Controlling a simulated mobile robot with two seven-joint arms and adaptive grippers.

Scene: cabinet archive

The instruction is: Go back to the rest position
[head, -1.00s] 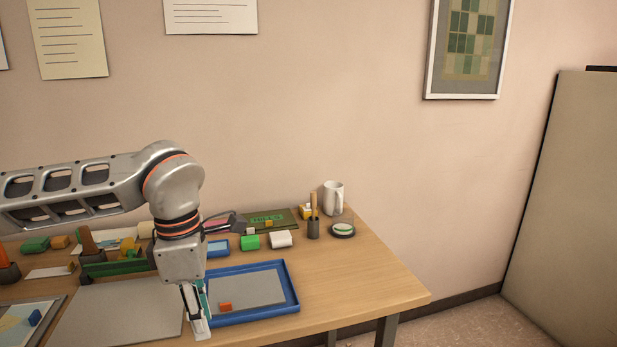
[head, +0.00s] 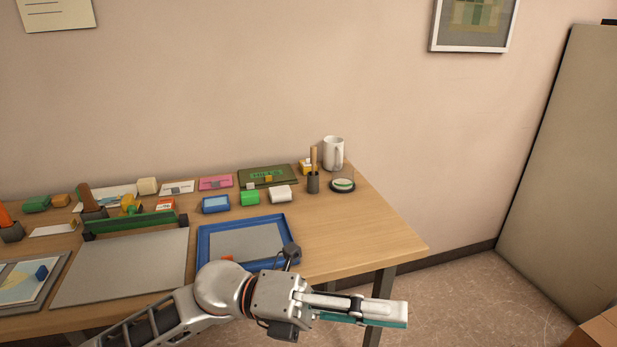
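My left arm comes in from the bottom left, and its gripper (head: 400,314) is beyond the table's front edge, above the floor. The gripper points right, seen from the side, with a teal strip along its fingers. I cannot tell whether the fingers are apart or shut. My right gripper is not in view.
The wooden table (head: 375,235) holds a blue tray (head: 204,245), partly hidden by my arm, with an orange block (head: 228,258) in it. A cardboard box (head: 600,332) is at lower right.

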